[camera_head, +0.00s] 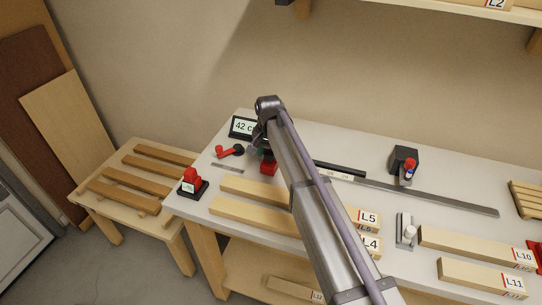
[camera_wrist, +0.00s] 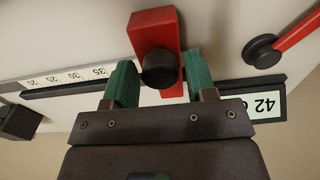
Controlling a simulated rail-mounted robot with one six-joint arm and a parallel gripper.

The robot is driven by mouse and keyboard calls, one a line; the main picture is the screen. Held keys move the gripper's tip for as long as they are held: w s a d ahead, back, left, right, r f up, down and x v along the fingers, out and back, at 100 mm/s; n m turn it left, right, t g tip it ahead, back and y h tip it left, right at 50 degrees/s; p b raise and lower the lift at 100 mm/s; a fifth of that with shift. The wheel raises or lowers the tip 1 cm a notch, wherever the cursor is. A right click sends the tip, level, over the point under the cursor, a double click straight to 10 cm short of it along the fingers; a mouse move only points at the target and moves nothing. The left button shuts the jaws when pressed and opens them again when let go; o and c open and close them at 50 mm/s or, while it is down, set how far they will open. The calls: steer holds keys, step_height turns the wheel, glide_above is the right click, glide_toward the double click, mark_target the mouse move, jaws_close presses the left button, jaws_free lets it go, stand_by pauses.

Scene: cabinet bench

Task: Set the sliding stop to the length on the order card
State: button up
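The sliding stop is a red block (camera_wrist: 155,35) with a black knob (camera_wrist: 159,68); it also shows in the head view (camera_head: 268,168), partly hidden by my arm. In the wrist view it sits right of the 35 mark on the scale (camera_wrist: 70,77). My gripper (camera_wrist: 160,75) is open, with one green finger on each side of the stop and knob. Small gaps show between fingers and block, so it looks unheld. The black-framed card (camera_head: 243,127) reads "42 c", its end hidden; it shows upside down in the wrist view (camera_wrist: 267,104).
A red lever (camera_head: 230,151) with a black hub lies near the card. A red clamp-like piece (camera_head: 190,184) stands at the bench's left edge. Labelled boards L5 (camera_head: 365,217) and L10 (camera_head: 478,246) lie in front. A black box (camera_head: 404,160) stands behind the grey rail (camera_head: 430,195).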

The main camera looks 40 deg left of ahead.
steer(key=c, duration=0.5)
steer(key=shift+w+d, duration=0.35)
steer(key=shift+d, duration=0.8)
steer(key=shift+w+d, duration=0.35)
steer(key=shift+d, duration=0.75)
steer(key=shift+w+d, duration=0.35)
steer(key=shift+d, duration=0.9)
steer(key=shift+w+d, duration=0.35)
steer(key=shift+d, duration=0.7)
steer(key=shift+w+d, duration=0.35)
steer(key=shift+d, duration=0.75)
steer(key=shift+w+d, duration=0.35)
steer(key=shift+d, duration=0.85)
